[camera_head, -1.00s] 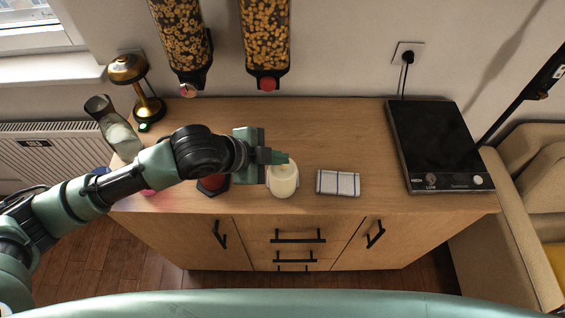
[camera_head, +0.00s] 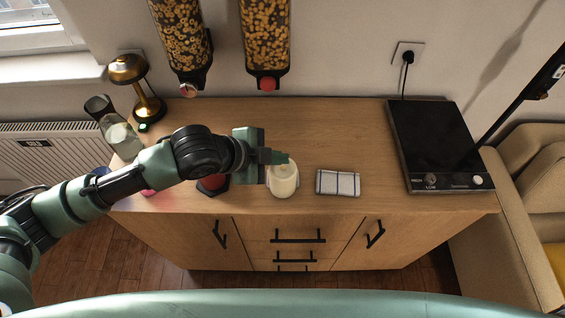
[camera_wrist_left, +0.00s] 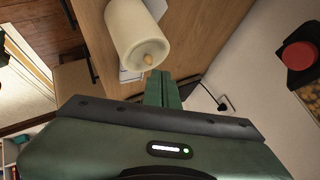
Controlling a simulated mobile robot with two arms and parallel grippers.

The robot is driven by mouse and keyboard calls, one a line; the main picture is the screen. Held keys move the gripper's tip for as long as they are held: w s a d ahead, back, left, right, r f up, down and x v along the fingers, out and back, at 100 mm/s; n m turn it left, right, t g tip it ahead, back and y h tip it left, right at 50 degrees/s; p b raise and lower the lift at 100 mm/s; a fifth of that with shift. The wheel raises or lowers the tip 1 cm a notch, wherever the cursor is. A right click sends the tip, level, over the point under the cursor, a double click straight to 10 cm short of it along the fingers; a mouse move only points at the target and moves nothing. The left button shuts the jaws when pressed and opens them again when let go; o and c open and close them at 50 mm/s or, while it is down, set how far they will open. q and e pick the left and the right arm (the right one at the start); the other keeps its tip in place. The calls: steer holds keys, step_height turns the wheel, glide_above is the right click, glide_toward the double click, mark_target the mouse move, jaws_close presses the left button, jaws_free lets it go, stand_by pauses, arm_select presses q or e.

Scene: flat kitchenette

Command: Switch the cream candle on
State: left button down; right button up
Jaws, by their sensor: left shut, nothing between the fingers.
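The cream candle (camera_head: 284,182) stands upright on the wooden cabinet top near its front edge. In the left wrist view the candle (camera_wrist_left: 134,36) shows at the upper left, with a small pale flame-shaped tip at its top end. My left gripper (camera_head: 283,157) is shut and empty, its fingertips over the candle's top rim in the head view. In the left wrist view the shut fingers (camera_wrist_left: 162,88) lie just beside the candle's tip; I cannot tell whether they touch it. No glow shows on the candle. My right gripper is not in view.
A folded checked cloth (camera_head: 338,182) lies right of the candle. A dark red object (camera_head: 213,184) stands left, partly behind my arm. A black hob (camera_head: 434,145), brass lamp (camera_head: 137,88), glass jar (camera_head: 117,130) and wall dispensers (camera_head: 265,40) surround the clear middle.

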arm_select(q)
steer(key=shift+f, duration=0.2)
steer(key=shift+f, duration=0.25)
stand_by(0.4)
steer(key=shift+r+p, duration=0.5)
steer(key=shift+p, duration=0.25)
step_height(320, 180, up, 6)
steer(key=p, duration=0.6)
